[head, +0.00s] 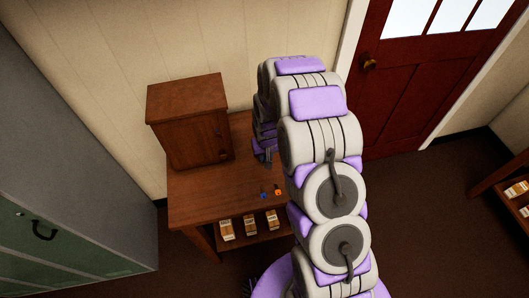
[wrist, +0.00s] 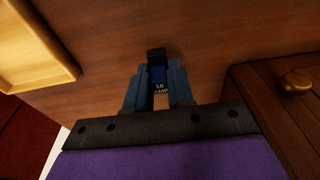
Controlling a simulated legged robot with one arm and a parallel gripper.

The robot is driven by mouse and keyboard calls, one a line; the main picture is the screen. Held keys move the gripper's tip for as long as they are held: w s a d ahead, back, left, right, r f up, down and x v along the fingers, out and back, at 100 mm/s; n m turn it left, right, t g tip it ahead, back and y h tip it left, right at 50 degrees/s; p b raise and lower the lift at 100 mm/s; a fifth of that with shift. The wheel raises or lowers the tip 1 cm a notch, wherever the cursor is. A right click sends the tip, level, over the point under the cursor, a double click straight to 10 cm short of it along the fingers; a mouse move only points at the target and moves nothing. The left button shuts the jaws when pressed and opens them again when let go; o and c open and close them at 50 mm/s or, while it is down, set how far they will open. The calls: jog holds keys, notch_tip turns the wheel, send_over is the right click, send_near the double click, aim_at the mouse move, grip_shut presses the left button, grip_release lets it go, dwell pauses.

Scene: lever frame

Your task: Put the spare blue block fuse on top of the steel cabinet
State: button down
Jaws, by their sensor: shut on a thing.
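My gripper (wrist: 158,88) is shut on a small blue block fuse (wrist: 158,75) with a dark end and a label reading "10 AMP". In the head view, my gripper (head: 263,158) is beside the small wooden cupboard, above the wooden table, and the held fuse cannot be made out there. The steel cabinet (head: 85,125) stands at the far left, grey with a green front and a dark handle. I cannot tell whether its top surface is in view.
The wooden cupboard (head: 188,125) stands on the table (head: 205,205); its knob shows in the wrist view (wrist: 297,80). A small blue item (head: 264,194) and an orange item (head: 278,191) lie near the table's front. Several cartons (head: 250,225) sit on the shelf below. A red door (head: 410,75) is behind right.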

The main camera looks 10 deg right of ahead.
jog(key=w, duration=0.1)
jog(key=w+a, duration=0.2)
jog(key=w, duration=0.1)
jog(key=shift+f, duration=0.2)
jog(key=f, duration=0.1)
jog(key=d+f+b, duration=0.1)
jog(key=d+f, duration=0.1)
jog(key=shift+w+d+f, duration=0.15)
jog(key=shift+w+f, duration=0.1)
jog(key=shift+f, duration=0.05)
jog(key=shift+a, duration=0.9)
jog(key=c, duration=1.2)
grip_release()
jog(key=shift+o, duration=1.1)
jog(key=shift+d, duration=0.7)
